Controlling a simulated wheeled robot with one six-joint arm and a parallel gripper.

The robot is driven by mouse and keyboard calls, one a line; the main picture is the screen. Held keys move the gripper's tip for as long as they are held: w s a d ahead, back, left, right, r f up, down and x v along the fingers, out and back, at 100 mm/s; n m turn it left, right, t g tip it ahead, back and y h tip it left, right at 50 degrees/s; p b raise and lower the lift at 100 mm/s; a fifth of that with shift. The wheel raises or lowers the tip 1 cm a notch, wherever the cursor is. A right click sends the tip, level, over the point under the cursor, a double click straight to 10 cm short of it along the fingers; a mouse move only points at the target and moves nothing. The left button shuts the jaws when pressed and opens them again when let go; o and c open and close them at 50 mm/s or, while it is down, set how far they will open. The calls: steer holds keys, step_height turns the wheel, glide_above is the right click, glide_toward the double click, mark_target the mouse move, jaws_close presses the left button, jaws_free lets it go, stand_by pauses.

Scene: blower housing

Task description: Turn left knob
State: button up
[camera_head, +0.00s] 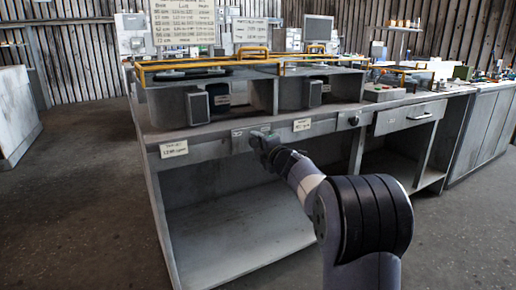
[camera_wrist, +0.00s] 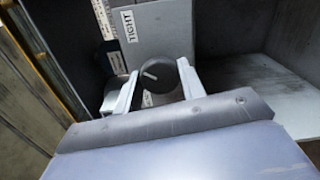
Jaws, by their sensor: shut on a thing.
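The left knob is round and black with a short white mark, in the wrist view (camera_wrist: 160,82). The mark points toward the upper left of that picture. My gripper (camera_wrist: 158,69) has one pale finger on each side of the knob and is shut on it. In the head view my gripper (camera_head: 262,138) is at the front panel of the grey bench (camera_head: 215,144), on its left part. There the knob is hidden behind my gripper. Another dark knob (camera_head: 354,120) sits farther right on the same panel.
A labelled plate (camera_wrist: 160,30) lies beside the knob in the wrist view. Several paper labels are on the bench front, one at its left end (camera_head: 174,148). Yellow rails (camera_head: 205,63) run along the bench top. Open floor (camera_head: 80,200) lies to the left.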

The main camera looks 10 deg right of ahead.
steer(key=shift+n, duration=0.7)
steer(key=o, duration=1)
steer(key=shift+c, duration=0.2)
steer(key=v, duration=1.1)
steer(key=shift+p, duration=0.35)
steer(key=shift+w+a, duration=0.1)
steer(key=shift+w, duration=0.05)
steer(key=b+x, duration=0.1)
steer(key=x, duration=0.9)
steer(key=shift+w+a, duration=0.1)
steer(key=shift+w, duration=0.25)
